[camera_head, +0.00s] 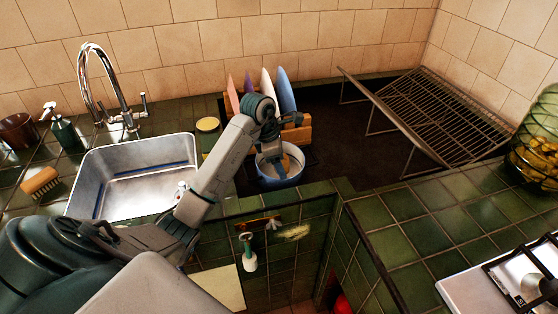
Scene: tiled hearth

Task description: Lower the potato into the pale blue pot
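The pale blue pot (282,182) stands on the dark recessed surface just in front of the wooden rack. My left arm reaches in from the left, and its gripper (276,164) points down at the pot's opening, over its left part. The gripper covers part of the pot's rim and inside. I cannot make out whether its fingers are apart or closed. No potato can be made out; the fingers and pot wall hide part of the pot's inside. My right gripper is not in view.
A wooden rack (298,134) with several coloured plates stands close behind the pot. A slanted metal grid (440,110) is at right. A steel sink (135,178) with a tap (128,117) is at left. Green tiled counter (440,220) lies clear at right, near a hob (505,285).

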